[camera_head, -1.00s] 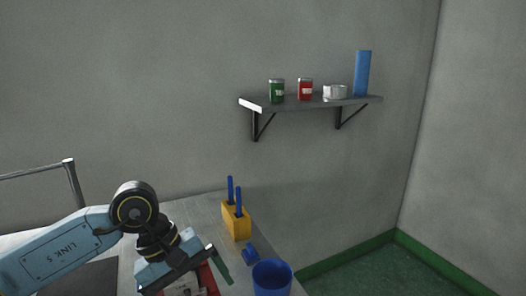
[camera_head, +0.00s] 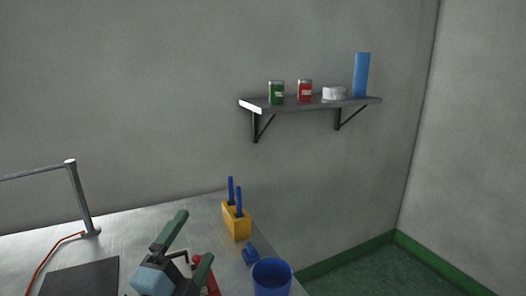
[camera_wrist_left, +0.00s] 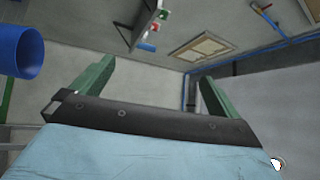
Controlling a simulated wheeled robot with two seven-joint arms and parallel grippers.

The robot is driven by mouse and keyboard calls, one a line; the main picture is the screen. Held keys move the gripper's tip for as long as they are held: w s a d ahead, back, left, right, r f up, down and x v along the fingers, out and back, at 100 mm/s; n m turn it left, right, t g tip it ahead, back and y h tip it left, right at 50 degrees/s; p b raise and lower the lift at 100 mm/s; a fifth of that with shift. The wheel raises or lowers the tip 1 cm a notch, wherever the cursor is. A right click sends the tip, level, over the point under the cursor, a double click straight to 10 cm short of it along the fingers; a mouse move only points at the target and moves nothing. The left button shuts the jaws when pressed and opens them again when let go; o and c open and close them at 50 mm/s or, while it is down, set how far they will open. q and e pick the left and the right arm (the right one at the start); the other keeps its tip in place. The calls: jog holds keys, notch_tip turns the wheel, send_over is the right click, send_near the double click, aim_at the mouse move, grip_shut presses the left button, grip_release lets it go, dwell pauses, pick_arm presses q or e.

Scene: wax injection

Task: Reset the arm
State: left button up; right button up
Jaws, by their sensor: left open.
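My left gripper (camera_head: 188,240) is at the bottom of the head view, above the metal table, with its two green fingers spread apart and pointing up. In the left wrist view the gripper (camera_wrist_left: 155,85) shows both green fingers wide apart with nothing between them. A red object (camera_head: 212,284) is partly hidden behind the gripper. My right gripper is in neither view.
On the table (camera_head: 130,232) are a yellow holder (camera_head: 236,224) with blue-handled tools, a small blue piece (camera_head: 251,252), a blue cup (camera_head: 271,278), a dark mat (camera_head: 78,279) and a lamp-like metal stand (camera_head: 80,200). A wall shelf (camera_head: 320,104) holds cans.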

pick_arm(q)
jog(key=s+a+f+n+g+y, duration=0.3)
jog(key=a+f+n+g+y, duration=0.25)
jog(key=f+n, duration=0.4)
jog(key=s+a+f+n+g, duration=0.2)
jog(key=s+f+n+g, duration=0.3)
jog(key=s+f, duration=0.45)
jog(key=s+a+f+n+g, duration=0.25)
jog(key=s+f+g, duration=0.35)
jog(key=s+f, duration=0.4)
jog(key=s+f+g, duration=0.2)
jog(key=s+f, duration=0.1)
jog(key=f, duration=2)
jog(key=s+a+f, duration=0.2)
jog(key=s+f, duration=1.2)
jog(key=s, duration=0.2)
jog(key=shift+s+a+f+g, duration=0.2)
jog(key=shift+g, duration=0.15)
